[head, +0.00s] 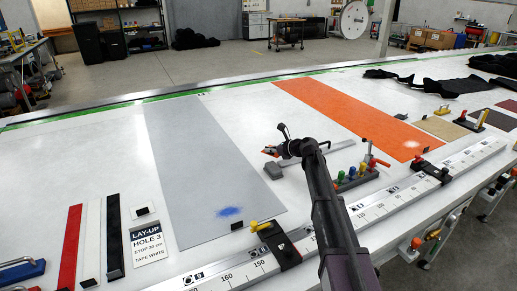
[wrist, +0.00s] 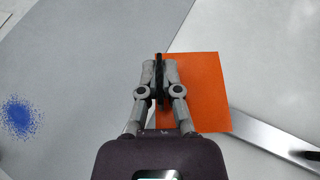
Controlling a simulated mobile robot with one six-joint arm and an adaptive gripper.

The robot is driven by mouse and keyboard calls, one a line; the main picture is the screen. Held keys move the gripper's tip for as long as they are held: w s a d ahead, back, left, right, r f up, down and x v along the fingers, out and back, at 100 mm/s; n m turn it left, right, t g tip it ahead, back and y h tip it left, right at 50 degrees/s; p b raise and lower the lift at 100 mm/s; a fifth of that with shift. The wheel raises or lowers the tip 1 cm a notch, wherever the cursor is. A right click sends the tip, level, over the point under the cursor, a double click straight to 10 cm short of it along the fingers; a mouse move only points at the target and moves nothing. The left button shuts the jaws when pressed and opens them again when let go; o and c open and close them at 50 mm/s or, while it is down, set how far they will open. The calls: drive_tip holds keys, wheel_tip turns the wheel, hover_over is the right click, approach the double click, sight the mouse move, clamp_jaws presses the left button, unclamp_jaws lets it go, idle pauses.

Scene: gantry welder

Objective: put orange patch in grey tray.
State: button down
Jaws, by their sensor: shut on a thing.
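The orange patch (wrist: 205,90) is a flat square sheet in the wrist view, and its left part lies under my gripper (wrist: 160,60). My gripper's fingers are closed together on it near its left edge. In the head view only a small bit of orange shows at my gripper (head: 268,151). A long flat grey panel (head: 195,150) with a blue speckled spot lies on the white table. It fills the left of the wrist view (wrist: 70,60). My gripper is near this panel's right edge. No tray with visible walls shows.
A metal bar (head: 315,157) lies right of my gripper. A rack of coloured-handled tools (head: 355,178) stands beside my arm. A long orange strip (head: 350,115) lies farther right. A ruler rail with a yellow-handled clamp (head: 277,243) runs along the front.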

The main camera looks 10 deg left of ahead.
drive_tip(key=w+a+m+t+h, duration=0.1)
drive_tip(key=w+m+t+h, duration=0.1)
drive_tip(key=w, duration=0.8)
drive_tip(key=w+a+m+t+h, duration=0.2)
drive_tip(key=w+m+t, duration=0.1)
drive_tip(key=w, duration=0.6)
drive_tip(key=shift+w+r+m, duration=0.15)
drive_tip(key=shift+w+m, duration=0.15)
drive_tip(key=shift+w, duration=0.1)
wheel_tip(320, 180, down, 6)
drive_tip(key=b, duration=0.6)
drive_tip(key=shift+f+b, duration=0.25)
drive_tip(key=shift+b, duration=0.05)
drive_tip(key=shift+f+b, duration=1.75)
drive_tip(key=shift+f, duration=0.1)
